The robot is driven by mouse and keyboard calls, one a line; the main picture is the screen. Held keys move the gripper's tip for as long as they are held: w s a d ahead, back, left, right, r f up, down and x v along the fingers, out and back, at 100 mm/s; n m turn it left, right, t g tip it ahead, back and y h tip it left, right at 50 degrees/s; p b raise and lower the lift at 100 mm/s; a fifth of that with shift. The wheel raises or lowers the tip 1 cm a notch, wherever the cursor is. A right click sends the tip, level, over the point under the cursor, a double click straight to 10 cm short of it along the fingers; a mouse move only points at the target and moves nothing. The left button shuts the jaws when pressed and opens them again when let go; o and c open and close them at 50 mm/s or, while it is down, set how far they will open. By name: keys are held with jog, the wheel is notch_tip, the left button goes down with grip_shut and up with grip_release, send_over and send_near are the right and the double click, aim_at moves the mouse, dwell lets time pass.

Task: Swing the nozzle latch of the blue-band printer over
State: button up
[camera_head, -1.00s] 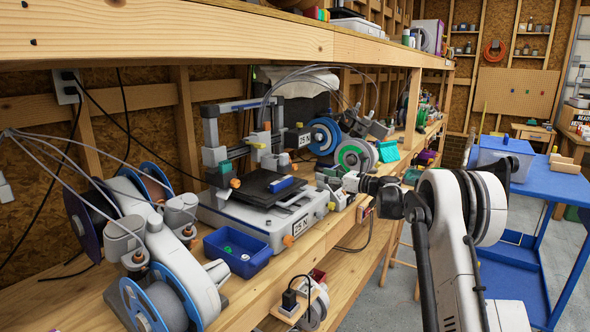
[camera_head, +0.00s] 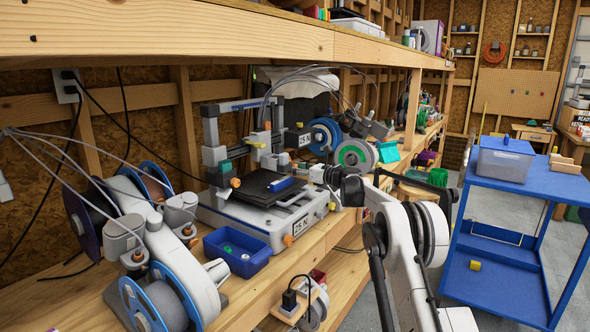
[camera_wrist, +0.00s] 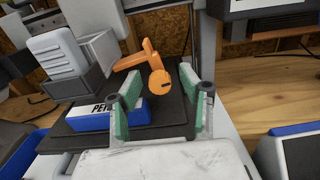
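In the wrist view an orange latch (camera_wrist: 162,84) has a round knob and an angled lever pointing up and left. My gripper (camera_wrist: 160,75) is open, its green-padded fingers showing on either side of the knob; contact cannot be told. A blue-and-white block (camera_wrist: 105,115) with partly hidden lettering lies on the bed behind the left finger. In the head view my gripper is small and unclear at the printer's right side.
A grey box (camera_wrist: 65,58) stands at upper left in the wrist view. A blue bin (camera_head: 236,250) sits in front of the printer, spools (camera_head: 160,300) to the left. A wooden shelf (camera_head: 200,30) runs overhead. A blue table (camera_head: 530,190) stands at right.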

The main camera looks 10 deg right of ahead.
aim_at(294, 165)
jog(key=shift+c, duration=0.2)
grip_shut()
jog(key=shift+r, duration=0.1)
jog(key=n, duration=0.1)
jog(key=r+n, duration=0.1)
jog(key=n, duration=0.1)
jog(key=shift+w+d+r, duration=0.15)
jog(key=shift+r, duration=0.05)
jog(key=r+n, duration=0.1)
jog(key=n+p, duration=0.1)
jog(key=n, duration=0.1)
jog(key=shift+r+n, duration=0.3)
jog(key=shift+r, duration=0.1)
jog(key=n, duration=0.1)
jog(key=r+n, duration=0.1)
jog(key=n, duration=0.1)
jog(key=r+n, duration=0.1)
jog(key=shift+s+a+n, duration=0.3)
jog(key=shift+s+a, duration=0.1)
jog(key=shift+s+a+r+n+p, duration=0.1)
jog(key=shift+s+a+r+n, duration=0.15)
jog(key=shift+n, duration=0.55)
jog(key=shift+s+a+r+n+p, duration=0.15)
jog(key=shift+r+n, duration=0.1)
jog(key=shift+n, duration=0.55)
jog(key=shift+s+a+r+n+p, duration=0.1)
jog(key=shift+s+a+r+n, duration=0.15)
jog(key=shift+n, duration=0.55)
